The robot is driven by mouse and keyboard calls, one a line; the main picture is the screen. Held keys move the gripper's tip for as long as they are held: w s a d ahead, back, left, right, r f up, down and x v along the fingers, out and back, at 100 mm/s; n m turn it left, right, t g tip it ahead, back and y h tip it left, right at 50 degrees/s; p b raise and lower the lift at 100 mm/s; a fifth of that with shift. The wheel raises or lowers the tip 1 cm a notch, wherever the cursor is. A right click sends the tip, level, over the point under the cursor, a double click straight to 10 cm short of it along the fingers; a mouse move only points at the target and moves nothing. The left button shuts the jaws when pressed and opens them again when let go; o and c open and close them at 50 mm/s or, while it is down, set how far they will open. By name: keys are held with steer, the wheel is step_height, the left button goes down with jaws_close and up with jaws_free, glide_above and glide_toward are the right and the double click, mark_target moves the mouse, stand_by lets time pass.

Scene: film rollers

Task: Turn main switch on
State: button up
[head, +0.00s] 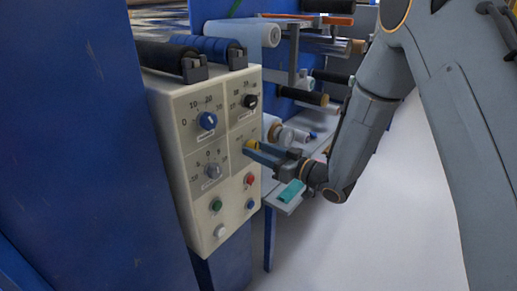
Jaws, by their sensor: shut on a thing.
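A cream control panel (232,226) faces right on the side of a blue machine. It carries a blue knob (208,121), a black knob (250,101), a grey knob (212,170) and a yellow knob (250,144). Below them are green (216,205), red (249,180), blue (250,204) and white (219,231) buttons. My gripper (254,150) reaches in from the right and is shut on the yellow knob, which its fingers partly hide. The labels are too small to read, so I cannot tell which control is the main switch.
Dark and blue rollers (208,47) sit above the panel. More rollers and rolls stand behind my gripper. A low table (283,205) with a teal item (291,191) is just below and right of the gripper. The pale floor (345,235) at right is clear.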

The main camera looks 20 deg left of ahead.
steer(key=shift+m+p, duration=0.45)
steer(key=shift+m, duration=1.05)
steer(key=o, duration=1)
steer(key=shift+o, duration=0.2)
steer(key=shift+d, duration=0.1)
steer(key=b+v, duration=0.1)
steer(key=v, duration=0.6)
steer(key=shift+s+d, duration=0.15)
steer(key=shift+d, duration=0.15)
